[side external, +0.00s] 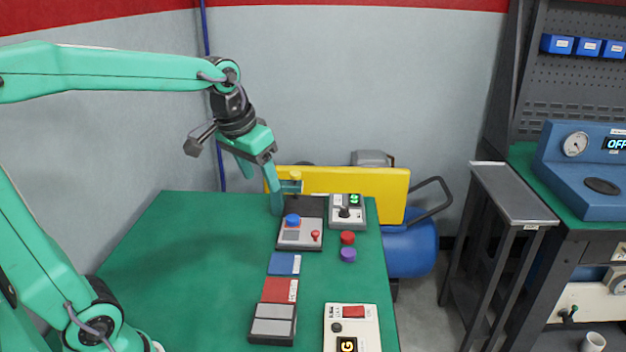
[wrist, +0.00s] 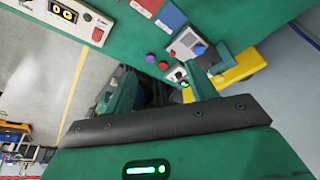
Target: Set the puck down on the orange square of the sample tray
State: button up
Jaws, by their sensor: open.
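My gripper (side external: 263,194) is open over the far part of the green table, beside a grey device with a blue button; it also shows in the wrist view (wrist: 158,74). No puck shows between its fingers. A red puck (side external: 347,238) and a purple puck (side external: 348,254) sit apart on the table, right of the gripper; in the wrist view the red one (wrist: 164,65) and purple one (wrist: 150,58) lie near its fingertips. A row holds a blue panel (side external: 284,263), a red panel (side external: 280,289) and a grey panel (side external: 272,322). I cannot make out an orange square.
The grey device (side external: 290,244) carries a blue button and a small red knob. A grey box with a green display (side external: 347,222) stands right of it. A white box (side external: 340,345) is at the front right. A yellow panel (side external: 350,181) rises behind. The table's left side is clear.

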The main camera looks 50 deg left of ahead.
jog(key=s+d+f+t, duration=0.1)
jog(key=s+d, duration=0.1)
jog(key=s, duration=0.4)
jog(key=s+d+f+m+t, duration=0.1)
jog(key=s+d+f, duration=0.1)
jog(key=s, duration=0.4)
jog(key=shift+f, duration=0.3)
